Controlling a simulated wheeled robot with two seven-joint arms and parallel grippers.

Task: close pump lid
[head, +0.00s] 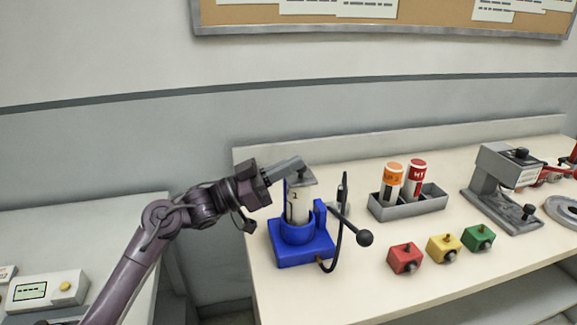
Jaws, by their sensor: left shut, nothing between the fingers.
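The blue pump (303,250) stands near the left end of the bench. A pale cylinder (297,207) marked 1 stands upright in its blue holder. A small grey lid (306,177) with a dark knob is at the cylinder's top; I cannot tell whether it is fully seated. My left gripper (298,163) is shut and empty, with its fingertips at the lid's knob, touching or just above it. My right gripper is not in view.
A grey tray (408,207) holds an orange-capped and a red-capped cylinder. Red (404,258), yellow (443,248) and green (478,237) blocks stand along the front. A grey press (503,180) is at the right. The bench front left of the red block is clear.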

